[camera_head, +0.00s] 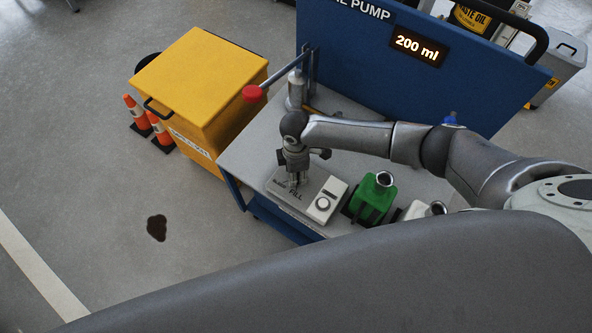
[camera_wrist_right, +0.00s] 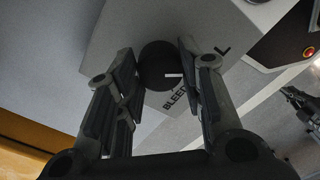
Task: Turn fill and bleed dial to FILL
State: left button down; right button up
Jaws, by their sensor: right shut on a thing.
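The fill and bleed dial (camera_wrist_right: 158,66) is a dark round knob with a short white mark in the right wrist view. It sits on a light grey panel (camera_wrist_right: 118,32) with the word BLEED below it and the end of another word to its right. The white mark points right, between the two words. My right gripper (camera_wrist_right: 160,80) is shut on the dial, with a finger on each side. In the head view my right gripper (camera_head: 295,180) points down at the panel beside the word FILL and hides the dial. My left gripper is not in view.
The cart top (camera_head: 248,150) also holds a white box with a round knob (camera_head: 323,203), a green container (camera_head: 374,195) and a red-tipped lever (camera_head: 254,92). A blue board with a 200 ml display (camera_head: 417,46) stands behind. A yellow cabinet (camera_head: 200,80) and cones (camera_head: 158,130) stand left.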

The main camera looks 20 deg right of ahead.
jog(key=o, duration=1)
jog(key=shift+o, duration=0.2)
jog(key=shift+r, duration=0.1)
notch_tip(320, 180, up, 12)
dwell(0.4)
